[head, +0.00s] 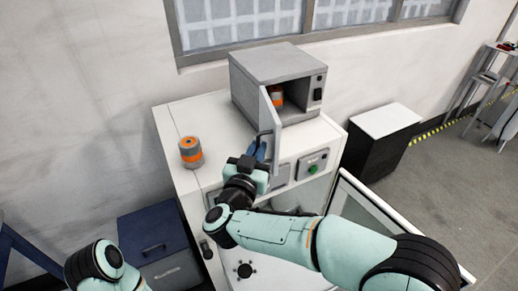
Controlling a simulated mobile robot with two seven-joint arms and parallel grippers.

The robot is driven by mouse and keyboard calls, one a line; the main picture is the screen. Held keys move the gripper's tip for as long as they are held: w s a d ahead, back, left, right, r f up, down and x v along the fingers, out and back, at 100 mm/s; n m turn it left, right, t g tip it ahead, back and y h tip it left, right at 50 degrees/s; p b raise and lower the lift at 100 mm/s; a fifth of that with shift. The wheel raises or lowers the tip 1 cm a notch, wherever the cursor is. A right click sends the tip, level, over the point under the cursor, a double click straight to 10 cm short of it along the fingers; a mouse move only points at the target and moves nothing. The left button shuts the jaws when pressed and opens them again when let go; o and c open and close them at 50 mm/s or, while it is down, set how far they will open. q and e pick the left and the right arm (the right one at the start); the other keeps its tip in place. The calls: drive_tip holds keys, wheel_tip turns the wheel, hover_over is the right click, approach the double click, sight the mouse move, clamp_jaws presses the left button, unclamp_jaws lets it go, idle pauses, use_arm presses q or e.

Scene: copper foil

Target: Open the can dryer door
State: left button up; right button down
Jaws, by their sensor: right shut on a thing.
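The can dryer (265,65) is a grey box on top of a white cabinet. Its door (272,117) stands open, swung out toward me and seen nearly edge-on, with the opening showing to its right. An orange and grey can (277,97) stands inside, partly hidden by the door. My right gripper (260,150) is at the dark handle on the door's outer face and is shut on it; the fingers hide most of the handle. Of my left arm only a part shows at the bottom left; its gripper is out of view.
Another orange and grey can (190,152) stands on the white cabinet (205,118), left of the dryer. A lower glass-panelled door (370,215) hangs open at right. A dark blue case (158,245) sits at lower left. A black cabinet with a white top (385,122) stands right.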

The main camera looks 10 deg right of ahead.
use_arm(q)
drive_tip(key=shift+w, duration=0.1)
use_arm(e)
drive_tip(key=shift+w+d+r, duration=0.1)
drive_tip(key=shift+r, duration=0.15)
drive_tip(key=c, duration=1.2)
unclamp_jaws()
drive_tip(key=shift+w, duration=0.15)
use_arm(q)
drive_tip(key=shift+s+f+b, duration=0.65)
drive_tip(key=shift+f+b, duration=0.1)
drive_tip(key=shift+f, duration=0.2)
drive_tip(key=shift+s+f+b, duration=0.65)
drive_tip(key=shift+f+b, duration=0.05)
drive_tip(key=shift+f, duration=0.2)
use_arm(e)
drive_tip(key=v, duration=1.3)
drive_tip(key=shift+f, duration=0.25)
use_arm(q)
drive_tip(key=shift+s, duration=0.1)
